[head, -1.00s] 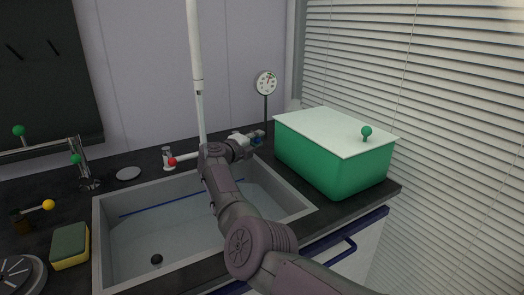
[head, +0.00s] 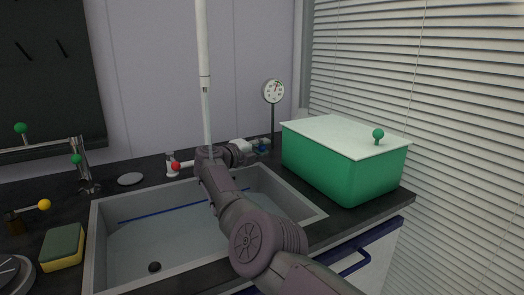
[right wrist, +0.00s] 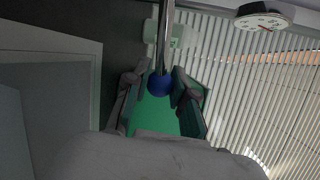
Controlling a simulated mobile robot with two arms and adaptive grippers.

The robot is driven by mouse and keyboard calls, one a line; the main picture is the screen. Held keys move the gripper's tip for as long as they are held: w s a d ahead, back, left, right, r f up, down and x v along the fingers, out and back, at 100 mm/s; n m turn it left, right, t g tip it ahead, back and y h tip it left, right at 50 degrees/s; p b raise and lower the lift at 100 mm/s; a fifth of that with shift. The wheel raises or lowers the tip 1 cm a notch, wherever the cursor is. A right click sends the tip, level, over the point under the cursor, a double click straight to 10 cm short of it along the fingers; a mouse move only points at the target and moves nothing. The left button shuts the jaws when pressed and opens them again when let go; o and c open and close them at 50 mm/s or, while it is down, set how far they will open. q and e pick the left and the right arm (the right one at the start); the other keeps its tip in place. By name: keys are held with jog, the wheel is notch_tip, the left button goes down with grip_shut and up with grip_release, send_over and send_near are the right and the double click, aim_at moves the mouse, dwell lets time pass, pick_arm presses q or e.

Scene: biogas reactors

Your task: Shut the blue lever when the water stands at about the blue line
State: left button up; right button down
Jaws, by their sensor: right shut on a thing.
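The blue lever shows as a blue ball knob (right wrist: 160,84) on a metal rod in the right wrist view. In the head view it shows small and mostly covered (head: 263,149), at the back right of the sink. My right gripper (right wrist: 158,91) is shut on the knob, with a finger on each side; it also shows in the head view (head: 258,146). The sink (head: 320,215) has a blue line (head: 160,214) along its inner back wall, partly hidden by my arm. Pale water (head: 180,240) appears in the sink; its exact level against the line is hard to tell. My left gripper is out of view.
A green box with a white lid (head: 345,175) stands right of the sink. A dial gauge (head: 273,92) stands behind. A red-knobbed tap (head: 176,166) is at the sink's back, and a yellow-green sponge (head: 62,247) lies left. A black plug (head: 154,267) shows in the sink.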

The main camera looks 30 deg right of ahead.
jog(key=shift+a+f, duration=0.1)
jog(key=shift+a, duration=0.05)
jog(key=c, duration=0.9)
grip_release()
jog(key=shift+c, duration=0.2)
jog(key=v, duration=0.7)
jog(key=shift+a, duration=0.2)
jog(key=shift+s, duration=0.1)
jog(key=shift+c, duration=0.3)
